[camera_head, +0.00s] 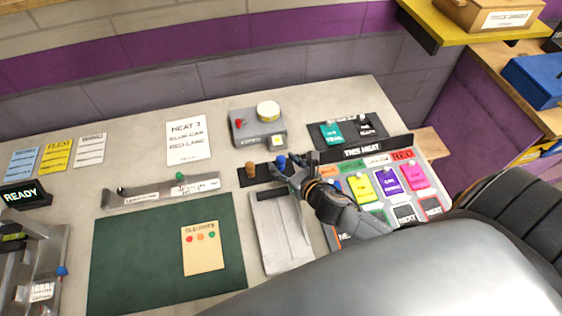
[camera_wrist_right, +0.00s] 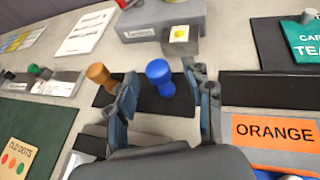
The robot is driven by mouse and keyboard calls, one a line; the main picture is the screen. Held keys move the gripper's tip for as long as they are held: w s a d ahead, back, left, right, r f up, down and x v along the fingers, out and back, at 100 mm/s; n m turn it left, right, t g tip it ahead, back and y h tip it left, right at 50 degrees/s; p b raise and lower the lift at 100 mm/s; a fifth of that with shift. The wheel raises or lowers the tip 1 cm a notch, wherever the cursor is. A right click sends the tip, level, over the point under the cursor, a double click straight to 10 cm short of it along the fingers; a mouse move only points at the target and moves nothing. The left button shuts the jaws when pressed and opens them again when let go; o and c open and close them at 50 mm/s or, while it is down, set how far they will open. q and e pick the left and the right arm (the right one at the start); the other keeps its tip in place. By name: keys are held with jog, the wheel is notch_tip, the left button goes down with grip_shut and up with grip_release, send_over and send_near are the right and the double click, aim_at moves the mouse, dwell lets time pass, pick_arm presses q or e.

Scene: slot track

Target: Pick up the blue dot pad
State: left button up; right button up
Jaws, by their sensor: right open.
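The blue dot pad (camera_head: 281,161) appears to be the blue knobbed piece standing upright on a dark mat. In the right wrist view the blue piece (camera_wrist_right: 160,77) shows between and beyond my open fingers. My right gripper (camera_head: 287,172) is open over the mat, close to the blue piece, with one finger on each side in the wrist view. I cannot tell whether the fingers touch it. Its lower end is seen on the mat (camera_wrist_right: 142,102). My left gripper is not in view.
An orange knobbed piece (camera_wrist_right: 98,73) stands just left of the blue one. A grey box (camera_head: 258,128) with a round yellowish top is behind. A label board (camera_head: 362,148) with coloured tags lies to the right. A green mat (camera_head: 130,260) is at left.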

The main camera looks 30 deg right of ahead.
jog(key=shift+x, duration=1.15)
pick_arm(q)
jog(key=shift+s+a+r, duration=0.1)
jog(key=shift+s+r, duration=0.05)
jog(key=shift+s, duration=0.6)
pick_arm(e)
jog(key=shift+s+a, duration=0.1)
jog(key=shift+c, duration=1.4)
grip_shut()
jog(key=shift+r, duration=0.15)
